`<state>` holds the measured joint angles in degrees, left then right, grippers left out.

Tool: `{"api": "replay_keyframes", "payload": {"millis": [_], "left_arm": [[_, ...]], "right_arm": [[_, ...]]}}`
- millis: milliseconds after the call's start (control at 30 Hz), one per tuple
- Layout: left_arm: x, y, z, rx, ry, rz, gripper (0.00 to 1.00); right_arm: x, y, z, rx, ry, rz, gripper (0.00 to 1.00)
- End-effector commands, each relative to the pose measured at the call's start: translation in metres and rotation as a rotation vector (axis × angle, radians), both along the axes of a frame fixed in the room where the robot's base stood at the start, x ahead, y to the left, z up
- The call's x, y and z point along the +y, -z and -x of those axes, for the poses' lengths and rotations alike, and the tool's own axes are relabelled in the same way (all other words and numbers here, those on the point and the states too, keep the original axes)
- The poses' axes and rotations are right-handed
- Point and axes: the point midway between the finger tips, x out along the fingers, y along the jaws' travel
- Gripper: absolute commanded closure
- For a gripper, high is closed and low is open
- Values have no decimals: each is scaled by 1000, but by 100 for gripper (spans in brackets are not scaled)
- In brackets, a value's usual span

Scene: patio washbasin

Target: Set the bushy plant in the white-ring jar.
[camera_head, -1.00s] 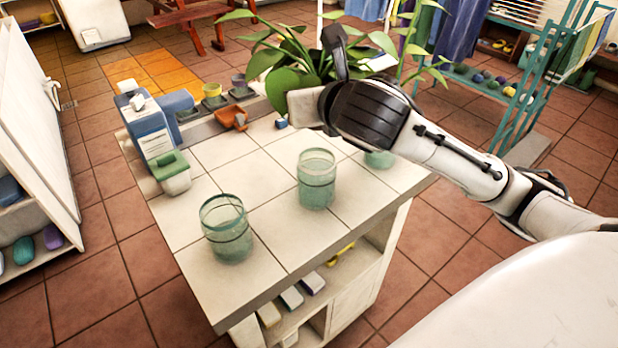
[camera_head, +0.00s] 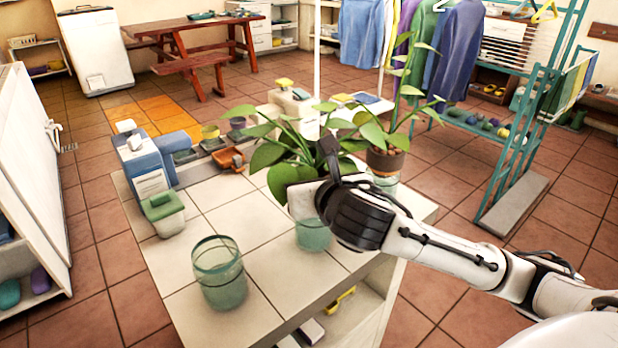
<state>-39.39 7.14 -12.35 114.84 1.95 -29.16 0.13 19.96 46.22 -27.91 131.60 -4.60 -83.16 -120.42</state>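The bushy plant (camera_head: 268,155), with broad green leaves, hangs in my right gripper (camera_head: 318,172), which comes in from the right. Its base is hidden behind the gripper. The gripper is just above the middle glass jar (camera_head: 313,237) and covers that jar's upper part. A second greenish glass jar (camera_head: 219,280) stands empty at the front left of the tiled counter. A third jar (camera_head: 388,183) at the right holds a tall plant (camera_head: 388,133) in a brown pot. I cannot make out a white ring on any jar. My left gripper is out of view.
A blue-and-white bottle (camera_head: 146,165), a green-lidded tub (camera_head: 163,213) and an orange tray (camera_head: 229,159) stand along the left and back. A teal rack (camera_head: 530,120) stands at right.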

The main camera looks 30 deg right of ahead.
Motion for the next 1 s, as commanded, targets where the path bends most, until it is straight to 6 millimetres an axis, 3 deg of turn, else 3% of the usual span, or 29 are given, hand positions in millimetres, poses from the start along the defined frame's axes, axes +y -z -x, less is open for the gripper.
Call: {"api": "replay_keyframes", "payload": {"millis": [400,433,533,867,1000], "left_arm": [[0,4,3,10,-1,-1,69],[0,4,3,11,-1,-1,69],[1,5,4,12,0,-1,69],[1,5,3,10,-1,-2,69],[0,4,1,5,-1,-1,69]], "right_arm": [[0,10,0,-2,0,1,66],[0,11,0,1,0,1,33],[0,11,0,1,0,1,17],[0,9,0,0,0,0,16],[1,-4,0,-3,-1,-2,16]]}}
